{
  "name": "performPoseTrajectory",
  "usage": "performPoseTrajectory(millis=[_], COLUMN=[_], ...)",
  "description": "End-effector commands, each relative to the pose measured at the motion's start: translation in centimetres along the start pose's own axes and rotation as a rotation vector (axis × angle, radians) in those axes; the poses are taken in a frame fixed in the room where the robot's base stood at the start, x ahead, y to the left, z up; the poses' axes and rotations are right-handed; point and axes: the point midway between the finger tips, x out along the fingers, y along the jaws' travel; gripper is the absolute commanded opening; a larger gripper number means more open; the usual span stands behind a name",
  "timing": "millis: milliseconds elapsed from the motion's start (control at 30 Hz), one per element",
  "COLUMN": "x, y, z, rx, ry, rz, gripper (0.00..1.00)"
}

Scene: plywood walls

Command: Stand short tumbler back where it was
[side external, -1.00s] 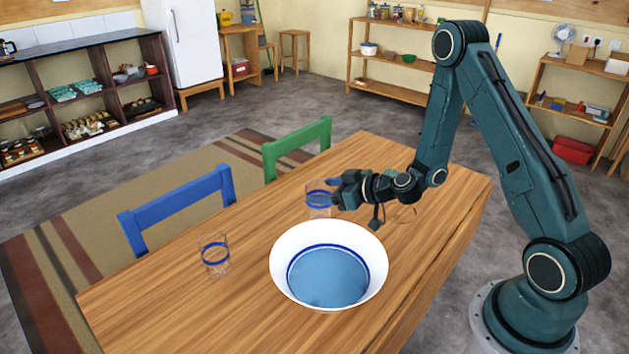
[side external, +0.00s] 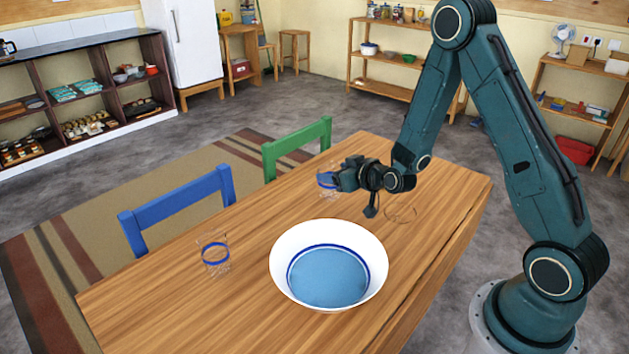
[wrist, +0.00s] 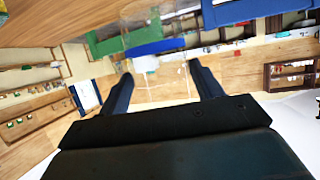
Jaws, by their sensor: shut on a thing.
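A clear glass tumbler with a blue band (side external: 324,186) is held at my gripper (side external: 338,181), over the far part of the wooden table. It looks roughly upright, and I cannot tell its exact height over the wood. In the wrist view its blue band (wrist: 160,47) shows between the two fingers of my gripper (wrist: 161,72), which are shut on it; its clear body is faint. A second clear tumbler with a blue band (side external: 214,254) stands at the table's left. A thin faint ring (side external: 400,220) shows on the table right of my gripper; I cannot tell what it is.
A large white bowl with a blue inside (side external: 284,243) sits mid-table, nearer than my gripper. A blue chair (side external: 178,200) and a green chair (side external: 297,147) stand along the far edge. The table (side external: 160,300) is bare at the front left and at the right.

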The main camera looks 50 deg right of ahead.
Motion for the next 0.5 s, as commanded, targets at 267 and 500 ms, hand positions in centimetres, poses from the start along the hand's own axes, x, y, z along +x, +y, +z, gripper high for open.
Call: performPoseTrajectory(millis=[267,500], x=[-0.09,-0.26], y=[0.37,0.75], z=[0.82,1.05], rx=[0.022,0.041], ry=[0.002,0.001], rz=[0.058,0.103], gripper=[0.2,0.2])
